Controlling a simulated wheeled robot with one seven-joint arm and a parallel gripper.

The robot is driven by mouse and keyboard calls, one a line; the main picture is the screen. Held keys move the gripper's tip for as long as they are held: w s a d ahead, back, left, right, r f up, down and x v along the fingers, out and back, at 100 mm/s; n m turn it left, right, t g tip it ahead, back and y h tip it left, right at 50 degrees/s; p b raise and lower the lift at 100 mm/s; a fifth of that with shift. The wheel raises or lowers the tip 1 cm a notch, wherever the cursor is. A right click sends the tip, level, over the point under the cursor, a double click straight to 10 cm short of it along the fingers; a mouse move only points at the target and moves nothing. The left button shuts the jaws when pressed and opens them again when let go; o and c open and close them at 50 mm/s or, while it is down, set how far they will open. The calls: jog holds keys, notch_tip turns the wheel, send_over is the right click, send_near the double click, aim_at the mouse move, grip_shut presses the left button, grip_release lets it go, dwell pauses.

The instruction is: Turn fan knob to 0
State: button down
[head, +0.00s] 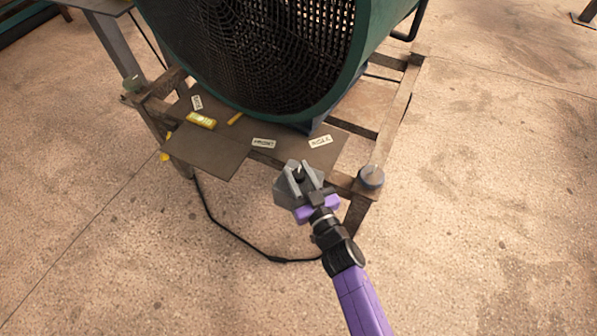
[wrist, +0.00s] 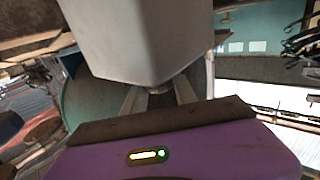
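The fan (head: 255,50) is a big dark-green drum with a wire grille, standing on a low wood-and-metal frame. A grey box (head: 287,190) with a black knob (head: 299,174) sits at the frame's front, by my gripper. My gripper (head: 302,178) has one finger on each side of the knob. In the wrist view the grey box (wrist: 150,35) fills the top middle, and the knob (wrist: 158,88) shows under it between my fingers (wrist: 158,96). I cannot tell whether the fingers press on the knob. The knob's markings are not readable.
A brown board (head: 208,150) on the frame bears several white labels and a yellow item (head: 201,120). A round grey-blue cap (head: 371,176) sits on the frame's right front corner. A black cable (head: 235,234) hangs to the floor.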

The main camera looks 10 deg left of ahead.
jog(key=shift+d+r+n+g+y+p, duration=0.1)
jog(key=shift+r+n+g+y+p, duration=0.2)
jog(key=shift+p, duration=0.8)
jog(key=shift+y+p, duration=0.4)
jog(key=shift+p, duration=0.2)
jog(key=shift+f+n+g+y+p, duration=0.1)
jog(key=shift+n+g+y+p, duration=0.85)
jog(key=shift+p, duration=0.3)
jog(key=n+g+y, duration=0.1)
jog(key=n+g+y+b, duration=0.1)
jog(key=n+g+y, duration=0.1)
jog(key=shift+f+g, duration=0.25)
jog(key=shift+f, duration=0.1)
jog(key=shift+n+g+y+b, duration=0.55)
jog(key=shift+n+g+b, duration=0.3)
jog(key=shift+g, duration=0.25)
jog(key=shift+n+g, duration=0.3)
jog(key=shift+g, duration=0.2)
jog(key=shift+r+g+y+b, duration=0.1)
jog(key=shift+g+y+b, duration=0.2)
jog(key=shift+b, duration=0.05)
